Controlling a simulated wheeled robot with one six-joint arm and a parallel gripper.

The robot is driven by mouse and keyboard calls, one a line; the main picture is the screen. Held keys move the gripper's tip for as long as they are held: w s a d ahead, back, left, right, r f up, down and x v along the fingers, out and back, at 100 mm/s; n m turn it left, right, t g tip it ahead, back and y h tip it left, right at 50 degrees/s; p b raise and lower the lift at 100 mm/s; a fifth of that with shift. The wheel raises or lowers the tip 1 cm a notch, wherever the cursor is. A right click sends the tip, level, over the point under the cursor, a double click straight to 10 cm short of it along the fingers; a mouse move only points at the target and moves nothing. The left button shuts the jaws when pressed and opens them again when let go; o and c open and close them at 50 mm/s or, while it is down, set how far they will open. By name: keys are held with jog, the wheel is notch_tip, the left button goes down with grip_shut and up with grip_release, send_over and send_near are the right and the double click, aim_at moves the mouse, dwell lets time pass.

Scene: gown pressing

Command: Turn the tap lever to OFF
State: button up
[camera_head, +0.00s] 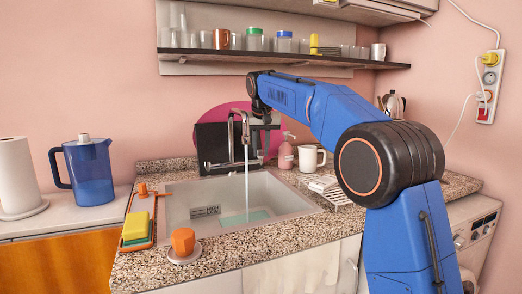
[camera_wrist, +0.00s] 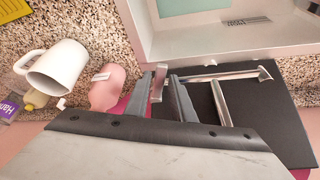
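The chrome tap (camera_head: 238,130) stands behind the sink, and a stream of water (camera_head: 246,175) runs from its spout. My gripper (camera_head: 263,122) is at the right side of the tap, pointing down. In the wrist view the tap spout (camera_wrist: 225,75) reaches to the right over the dark board. My gripper (camera_wrist: 164,82) shows two grey fingers standing apart. A short chrome piece, apparently the tap lever (camera_wrist: 158,82), shows between the fingers, nearer the left one. I cannot tell whether it touches a finger.
A pink soap bottle (camera_head: 285,152) and a white mug (camera_head: 311,158) stand just right of the tap. A black board (camera_head: 212,140) leans behind it. The sink (camera_head: 185,200) lies in front. A shelf (camera_head: 290,57) with cups hangs above my arm.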

jog(key=shift+o, duration=0.6)
jog(key=shift+d, duration=0.1)
jog(key=shift+d+n, duration=0.3)
jog(key=shift+n, duration=0.1)
jog(key=w+d+n+g+y, duration=0.25)
jog(key=d+n+y, duration=0.2)
jog(key=n, duration=0.45)
jog(key=s+a+v, duration=0.1)
jog(key=v, duration=1.7)
jog(key=s+d+f+m+h, duration=0.1)
jog(key=s+d+f, duration=0.1)
jog(key=s, duration=0.9)
jog(key=s+d+f+m+t, duration=0.1)
jog(key=s+f, duration=0.3)
jog(key=s, duration=0.7)
jog(key=shift+s+d+h, duration=0.15)
jog(key=shift+d+h, duration=0.2)
jog(key=shift+d, duration=0.05)
